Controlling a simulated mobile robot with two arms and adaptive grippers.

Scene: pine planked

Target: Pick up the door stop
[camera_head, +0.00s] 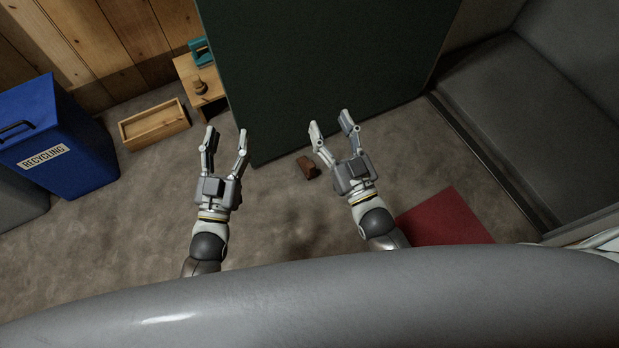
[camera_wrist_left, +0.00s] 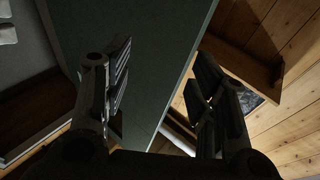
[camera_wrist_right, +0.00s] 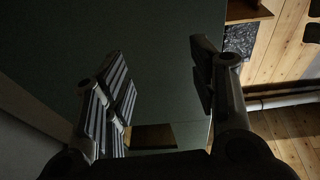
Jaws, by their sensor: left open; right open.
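The door stop (camera_head: 308,167), a small brown wedge, lies on the floor by the lower edge of the dark green door (camera_head: 320,70) in the head view. My right gripper (camera_head: 330,120) is open and empty. In the picture the door stop shows just left of its left finger, and they look apart. My left gripper (camera_head: 227,131) is open and empty, further to the left. The open fingers also show in the left wrist view (camera_wrist_left: 165,85) and the right wrist view (camera_wrist_right: 160,65). A brown patch low in the right wrist view is too dark to identify.
A blue recycling bin (camera_head: 60,150) stands at the left. A shallow wooden box (camera_head: 154,126) and a small wooden table (camera_head: 190,75) stand by the plank wall. A red mat (camera_head: 445,218) lies at the right.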

